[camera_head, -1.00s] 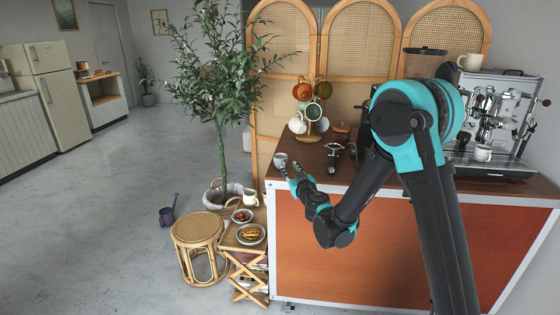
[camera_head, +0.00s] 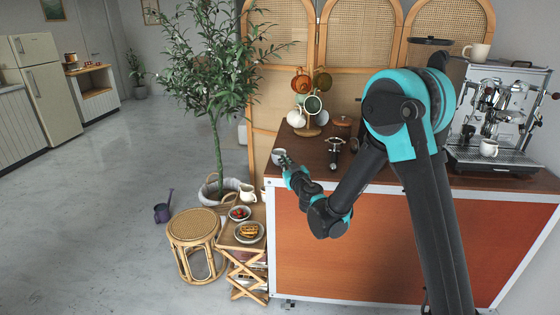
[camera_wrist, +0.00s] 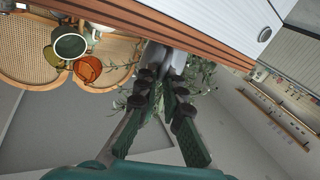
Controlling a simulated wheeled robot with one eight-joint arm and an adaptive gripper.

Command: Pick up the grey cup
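The small grey cup (camera_head: 278,155) shows at the left end of the wooden counter (camera_head: 312,168) in the head view, near the counter's edge. My gripper (camera_head: 285,162) is right at it, with the fingertips touching or nearly touching it. In the wrist view, the fingers of my gripper (camera_wrist: 162,77) narrow towards their tips, and light grey surfaces show just beyond them. These may be the cup, but the view is too close to be sure. Whether the fingers are closed on the cup is not clear.
A mug tree with a green mug (camera_head: 312,104) and other mugs stands behind on the counter. A portafilter (camera_head: 334,153) lies right of my gripper. An espresso machine (camera_head: 500,115) is at the right. A rattan stool (camera_head: 194,228) and snack table stand left of the counter.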

